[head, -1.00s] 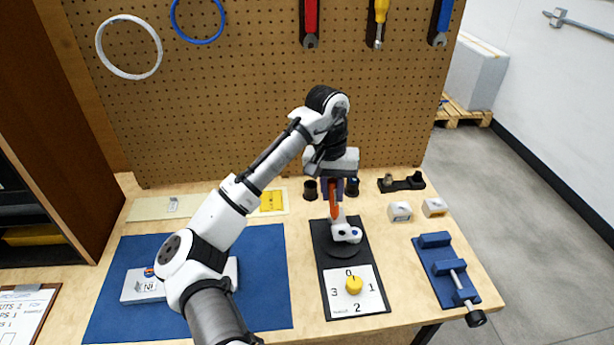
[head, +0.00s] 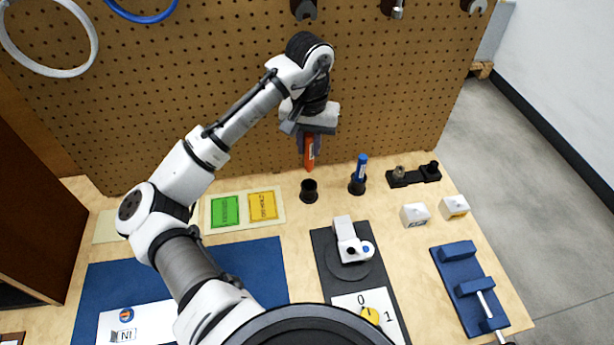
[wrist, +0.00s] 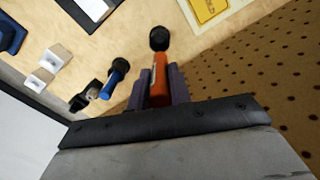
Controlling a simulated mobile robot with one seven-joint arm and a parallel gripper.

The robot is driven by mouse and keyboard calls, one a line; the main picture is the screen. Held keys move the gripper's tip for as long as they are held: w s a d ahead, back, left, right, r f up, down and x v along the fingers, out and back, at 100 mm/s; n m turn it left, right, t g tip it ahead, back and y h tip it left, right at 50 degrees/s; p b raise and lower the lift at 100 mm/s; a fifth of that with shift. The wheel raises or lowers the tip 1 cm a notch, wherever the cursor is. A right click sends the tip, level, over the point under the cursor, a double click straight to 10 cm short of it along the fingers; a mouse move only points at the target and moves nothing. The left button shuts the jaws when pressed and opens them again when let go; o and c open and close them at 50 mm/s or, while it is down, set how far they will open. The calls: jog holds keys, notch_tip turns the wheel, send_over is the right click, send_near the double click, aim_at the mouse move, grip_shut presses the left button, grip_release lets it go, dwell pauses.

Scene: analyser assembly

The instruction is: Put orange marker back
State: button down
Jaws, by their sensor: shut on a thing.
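My gripper (head: 309,147) is shut on the orange marker (head: 309,160), which hangs tip-down above the bench near the pegboard. In the wrist view the orange marker (wrist: 159,75) lies between the two fingers. An empty black round holder (head: 309,191) stands on the bench below the marker in the head view. In the wrist view the black holder (wrist: 159,38) appears just past the marker's end. Whether they touch cannot be told there, but the head view shows a gap. The blue marker (head: 361,168) stands upright in a second black holder (head: 357,186) to the right.
The black plate with a white device (head: 350,245) and yellow knob (head: 370,315) lies in front. Green (head: 225,211) and yellow (head: 262,206) labels lie left. A black block (head: 414,177), white caps (head: 414,214) and a blue vise (head: 466,285) are right. The pegboard rises behind.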

aim_at(309, 136)
notch_tip(309, 136, down, 9)
jog(key=shift+s+r+p, duration=0.1)
jog(key=shift+r+p, duration=0.1)
jog(key=shift+p, duration=0.35)
jog(key=c, duration=1.3)
grip_release()
jog(key=shift+r, duration=0.1)
notch_tip(309, 136, up, 12)
jog(key=shift+f+b, duration=0.1)
jog(key=shift+b, duration=0.65)
